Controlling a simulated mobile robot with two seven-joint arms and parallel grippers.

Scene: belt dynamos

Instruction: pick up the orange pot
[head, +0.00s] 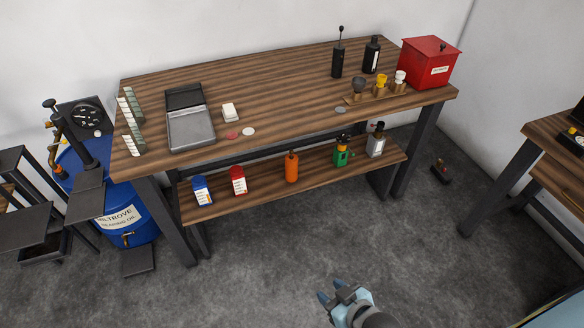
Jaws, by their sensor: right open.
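The orange pot (291,167) is a small upright orange cylinder with a narrow dark top. It stands on the lower shelf (263,177) of the wooden bench, near the middle. My right gripper (333,291) is at the bottom of the head view, over the grey floor. It is open and empty, well in front of the shelf and apart from the pot. My left gripper is not in view.
A green item (341,154) and a grey bottle (376,141) stand right. The bench top (270,85) overhangs the shelf. Open floor lies in front.

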